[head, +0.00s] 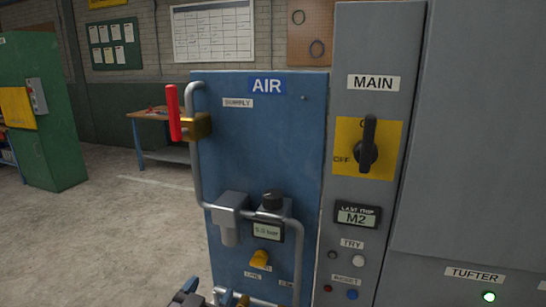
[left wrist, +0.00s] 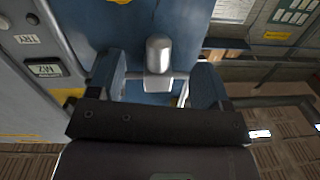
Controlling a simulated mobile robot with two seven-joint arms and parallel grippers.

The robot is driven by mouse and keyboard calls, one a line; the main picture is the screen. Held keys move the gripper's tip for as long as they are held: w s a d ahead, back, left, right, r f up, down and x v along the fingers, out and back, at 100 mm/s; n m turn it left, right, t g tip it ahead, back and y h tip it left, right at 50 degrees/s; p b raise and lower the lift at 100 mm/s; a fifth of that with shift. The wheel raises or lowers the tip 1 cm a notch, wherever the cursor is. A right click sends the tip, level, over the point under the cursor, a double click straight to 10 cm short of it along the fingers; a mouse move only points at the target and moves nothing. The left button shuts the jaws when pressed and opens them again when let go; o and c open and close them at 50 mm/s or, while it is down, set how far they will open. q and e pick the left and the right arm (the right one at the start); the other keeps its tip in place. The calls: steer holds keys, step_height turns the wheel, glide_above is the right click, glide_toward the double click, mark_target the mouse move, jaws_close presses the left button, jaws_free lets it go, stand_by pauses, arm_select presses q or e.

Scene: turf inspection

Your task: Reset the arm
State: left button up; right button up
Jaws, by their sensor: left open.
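My left gripper (head: 190,291) shows partly at the bottom edge of the head view, low in front of the blue AIR panel (head: 262,140). In the left wrist view its two fingers (left wrist: 157,82) are spread apart. A grey metal cylinder (left wrist: 158,55) shows between them; I cannot tell whether anything touches it. My right gripper is not in view. The grey MAIN panel (head: 350,235) carries a black rotary switch (head: 368,143) on a yellow plate, an "M2" display (head: 357,216), a pale TRY button (head: 358,261) and a small blue button (head: 351,294).
The AIR panel has a red upright handle (head: 173,112) on a brass valve, grey pipes, a gauge display (head: 267,231) and a yellow knob (head: 260,258). A green light (head: 489,296) glows below TUFTER. A green cabinet (head: 45,110) and workbench (head: 160,130) stand behind open floor.

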arm_select(q)
steer(key=s+a+f+n+g+y, duration=0.1)
steer(key=s+a+f+g+y, duration=0.1)
steer(key=s+a+f, duration=0.5)
steer(key=s+a+f+n+g+y, duration=0.2)
steer(key=s+a+f, duration=0.5)
steer(key=s+f, duration=0.6)
step_height(320, 180, down, 3)
steer(key=shift+s+a+f+g, duration=0.1)
steer(key=shift+s+a+g, duration=0.2)
steer(key=shift+g, duration=0.4)
stand_by(1.8)
